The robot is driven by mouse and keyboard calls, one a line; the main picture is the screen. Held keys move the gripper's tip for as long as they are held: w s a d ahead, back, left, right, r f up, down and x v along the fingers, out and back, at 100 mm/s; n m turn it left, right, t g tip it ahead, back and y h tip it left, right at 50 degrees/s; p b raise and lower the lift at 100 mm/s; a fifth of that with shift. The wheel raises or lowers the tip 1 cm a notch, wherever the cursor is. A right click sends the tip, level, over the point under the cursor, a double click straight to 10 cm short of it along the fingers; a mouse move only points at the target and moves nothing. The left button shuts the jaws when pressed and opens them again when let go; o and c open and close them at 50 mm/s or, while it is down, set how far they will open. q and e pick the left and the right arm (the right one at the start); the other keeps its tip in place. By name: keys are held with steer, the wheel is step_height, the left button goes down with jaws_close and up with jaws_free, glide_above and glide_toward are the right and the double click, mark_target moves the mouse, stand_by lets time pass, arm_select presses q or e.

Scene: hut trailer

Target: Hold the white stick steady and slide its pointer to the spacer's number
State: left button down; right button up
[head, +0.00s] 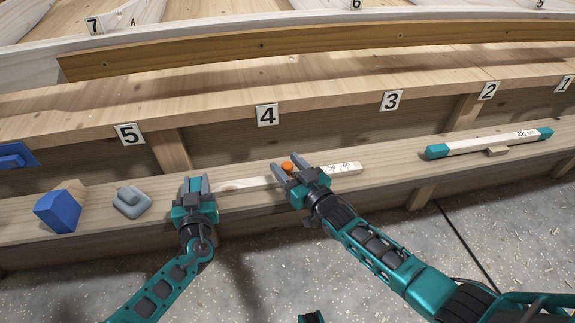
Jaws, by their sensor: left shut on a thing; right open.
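The white stick (247,183) lies along the wooden ledge, with printed numbers showing near its right end; 50 and 60 seem legible. My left gripper (196,187) is shut on the stick's left end. The orange pointer (287,167) sits on the stick between the fingers of my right gripper (296,172), which is open around it. The part of the stick under my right gripper is hidden. A spacer (490,142) with teal ends lies on the ledge at the right. A number is printed on it, perhaps 48, but it is small and hard to read.
A blue block (58,210) and a grey-blue piece (131,201) lie on the ledge at left. Another blue item (15,155) is at the far left edge. Number tags, such as 4 (267,115) and 3 (391,100), mark the beam behind. The ledge between stick and spacer is clear.

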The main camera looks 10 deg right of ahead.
steer(key=shift+w+a, duration=0.1)
steer(key=shift+w, duration=0.1)
jaws_close()
stand_by(0.5)
